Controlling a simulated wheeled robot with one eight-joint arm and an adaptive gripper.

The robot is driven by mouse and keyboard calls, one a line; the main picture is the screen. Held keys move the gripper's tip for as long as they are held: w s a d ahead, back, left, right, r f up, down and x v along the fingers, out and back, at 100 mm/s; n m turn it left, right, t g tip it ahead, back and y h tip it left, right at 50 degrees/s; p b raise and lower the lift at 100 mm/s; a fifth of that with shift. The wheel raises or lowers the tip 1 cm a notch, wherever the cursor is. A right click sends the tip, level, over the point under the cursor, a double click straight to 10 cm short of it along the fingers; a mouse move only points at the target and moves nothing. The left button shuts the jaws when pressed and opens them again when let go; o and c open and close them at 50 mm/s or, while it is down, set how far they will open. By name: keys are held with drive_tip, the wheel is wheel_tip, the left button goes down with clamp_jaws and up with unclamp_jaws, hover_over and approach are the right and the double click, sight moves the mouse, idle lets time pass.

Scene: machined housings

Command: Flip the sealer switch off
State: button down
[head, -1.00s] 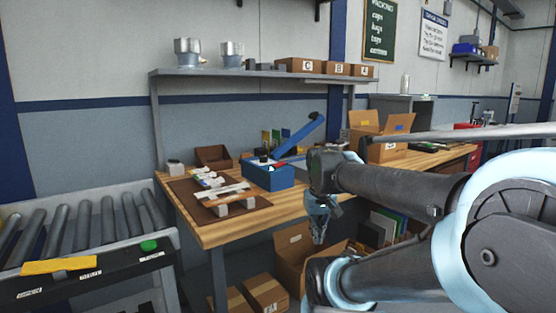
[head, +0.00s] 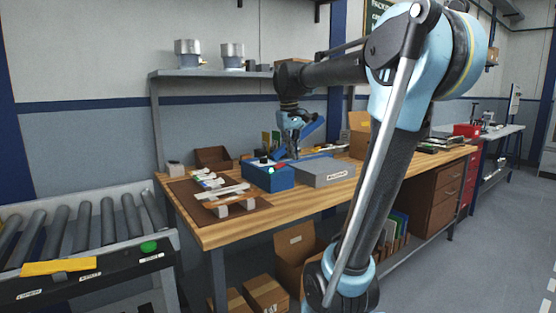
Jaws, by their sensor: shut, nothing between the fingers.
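The sealer (head: 268,181) is a blue box on the wooden workbench, with a raised blue arm at its back right, partly hidden behind my gripper. Small controls (head: 279,167) sit on its top: a red piece, a green spot and a dark knob with a pale base. They are too small to tell which is the switch or which way it is set. My gripper (head: 294,152) points down, shut and empty, above and behind the sealer's right side in the picture. I cannot tell whether it touches the sealer's arm.
A grey labelled box (head: 325,173) stands right of the sealer. A brown mat (head: 185,196) with pale parts lies to its left, with a brown bin (head: 213,158) behind. A shelf (head: 215,73) runs above the bench. Rollers (head: 85,225) stand at the left.

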wheel_tip(320, 180, up, 8)
drive_tip(key=n, duration=0.2)
hover_over(279, 166)
drive_tip(key=w+a, duration=0.2)
drive_tip(key=a, duration=0.1)
drive_tip(key=shift+s+d+h, duration=0.2)
drive_tip(key=shift+s+h, duration=0.05)
drive_tip(key=shift+h, duration=0.15)
drive_tip(key=x, duration=1.4)
drive_tip(key=shift+s+d, duration=0.1)
drive_tip(key=shift+s, duration=0.05)
